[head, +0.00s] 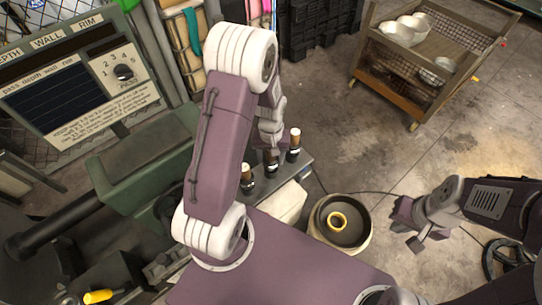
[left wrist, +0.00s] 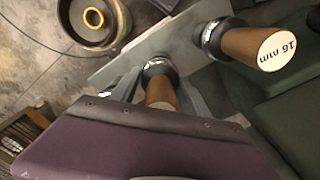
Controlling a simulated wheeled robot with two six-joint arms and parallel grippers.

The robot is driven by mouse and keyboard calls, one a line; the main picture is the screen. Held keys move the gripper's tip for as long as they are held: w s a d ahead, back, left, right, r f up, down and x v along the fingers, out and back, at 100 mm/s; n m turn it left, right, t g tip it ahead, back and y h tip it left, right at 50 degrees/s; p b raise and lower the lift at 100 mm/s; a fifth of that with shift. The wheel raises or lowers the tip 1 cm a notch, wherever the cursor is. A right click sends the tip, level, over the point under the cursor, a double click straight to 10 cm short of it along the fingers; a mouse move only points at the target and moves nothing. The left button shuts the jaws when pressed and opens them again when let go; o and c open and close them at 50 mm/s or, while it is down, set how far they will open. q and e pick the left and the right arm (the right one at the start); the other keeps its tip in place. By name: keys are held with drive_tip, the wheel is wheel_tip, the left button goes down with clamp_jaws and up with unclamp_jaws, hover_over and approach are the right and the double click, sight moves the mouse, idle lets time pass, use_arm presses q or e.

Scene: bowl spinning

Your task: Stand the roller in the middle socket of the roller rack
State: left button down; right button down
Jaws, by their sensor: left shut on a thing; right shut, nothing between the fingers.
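The roller rack (head: 262,196) is a grey metal plate beside the green machine; its plate also shows in the left wrist view (left wrist: 150,42). My left gripper (head: 271,153) is shut on the roller (head: 271,163) at the rack's middle. That roller's brown grip (left wrist: 160,92) and dark metal collar show between the fingers in the left wrist view. Its lower end and the middle socket are hidden, so I cannot tell how deep it sits. Two white-topped rollers stand either side, one at the left (head: 247,174), one at the right (head: 294,141). One is marked "16 mm" (left wrist: 260,47). My right gripper (head: 416,242) is shut and empty.
A round tan-rimmed basin (head: 368,236) with a yellow ring (head: 337,221) inside stands right of the rack. A wooden cart (head: 400,87) with white bowls stands at the upper right. A lettered panel (head: 75,85) is at the left. The concrete floor between is mostly clear.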

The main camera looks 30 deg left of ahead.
use_arm(q)
drive_tip(key=shift+f, duration=0.1)
drive_tip(key=shift+c, duration=2.3)
unclamp_jaws()
wheel_tip(320, 180, up, 9)
drive_tip(key=shift+r, duration=0.1)
drive_tip(key=shift+d, duration=0.1)
